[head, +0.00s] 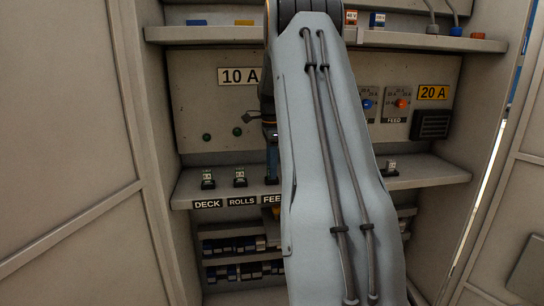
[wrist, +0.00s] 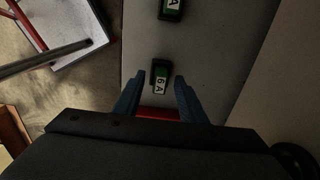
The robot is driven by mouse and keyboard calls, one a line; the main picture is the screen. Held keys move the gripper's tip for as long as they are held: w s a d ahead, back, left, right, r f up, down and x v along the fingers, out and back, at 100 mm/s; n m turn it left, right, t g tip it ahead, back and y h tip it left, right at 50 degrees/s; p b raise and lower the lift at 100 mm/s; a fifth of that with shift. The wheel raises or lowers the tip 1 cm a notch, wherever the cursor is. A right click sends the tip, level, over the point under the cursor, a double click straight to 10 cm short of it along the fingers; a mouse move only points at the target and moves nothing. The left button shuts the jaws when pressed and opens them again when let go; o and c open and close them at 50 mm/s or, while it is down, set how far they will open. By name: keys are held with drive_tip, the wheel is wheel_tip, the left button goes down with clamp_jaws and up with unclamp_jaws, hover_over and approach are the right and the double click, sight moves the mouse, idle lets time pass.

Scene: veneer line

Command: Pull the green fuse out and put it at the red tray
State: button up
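I cannot tell how far above the shelf the tips are. In the head view my gripper (head: 272,160) is by the FEED label, mostly hidden by my arm. A red strip (wrist: 158,114) shows between the finger bases; I cannot tell whether it is a tray. No red tray is clearly seen.
In the head view, fuses stand above the DECK label (head: 208,180) and ROLLS label (head: 240,177). Another small piece (head: 391,168) is at right. An upper shelf (head: 205,34) overhangs the panel.

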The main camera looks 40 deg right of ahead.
drive_tip(key=shift+f, duration=0.6)
clamp_jaws()
drive_tip(key=shift+r, duration=0.1)
drive_tip(key=shift+r+p, duration=1.75)
drive_tip(key=shift+r, duration=0.5)
